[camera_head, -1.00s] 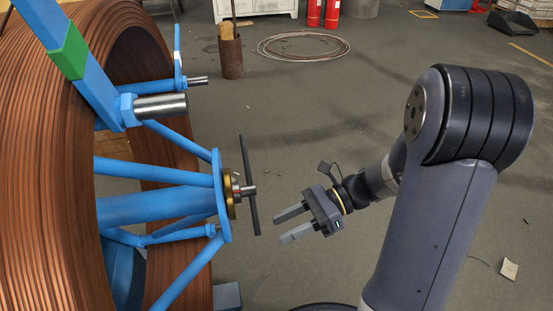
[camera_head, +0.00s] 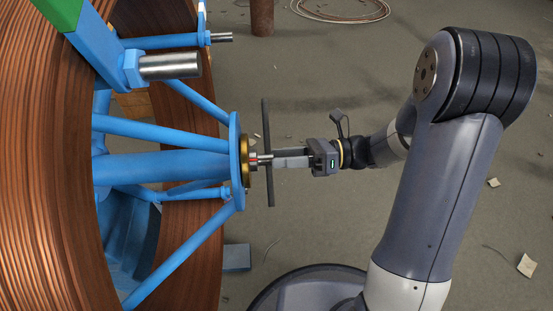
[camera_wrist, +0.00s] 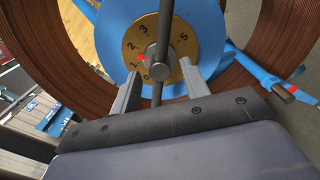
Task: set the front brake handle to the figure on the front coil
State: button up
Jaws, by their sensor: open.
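The front brake handle (camera_head: 267,125) is a dark straight bar through a metal hub on the blue spool's end plate. It stands nearly upright in the head view. In the wrist view the handle (camera_wrist: 164,25) crosses a brass dial (camera_wrist: 172,70) with figures 0, 1, 2, 3 and 5 legible. A red mark (camera_wrist: 144,58) shows left of the hub, near 1 and 2. My gripper (camera_head: 277,158) is open at the hub; in the wrist view its fingers (camera_wrist: 158,85) lie either side of the bar. The front coil (camera_head: 45,200) is copper-brown; I see no figure on it.
Blue spokes (camera_head: 165,133) and a metal shaft (camera_head: 170,67) project near the handle. A blue block (camera_head: 236,257) lies on the floor below. A brown cylinder (camera_head: 262,17) and a loose ring of wire (camera_head: 345,8) are farther back. Floor right of the spool is mostly clear.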

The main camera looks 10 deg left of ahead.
jog(key=shift+x, duration=0.9)
grip_shut()
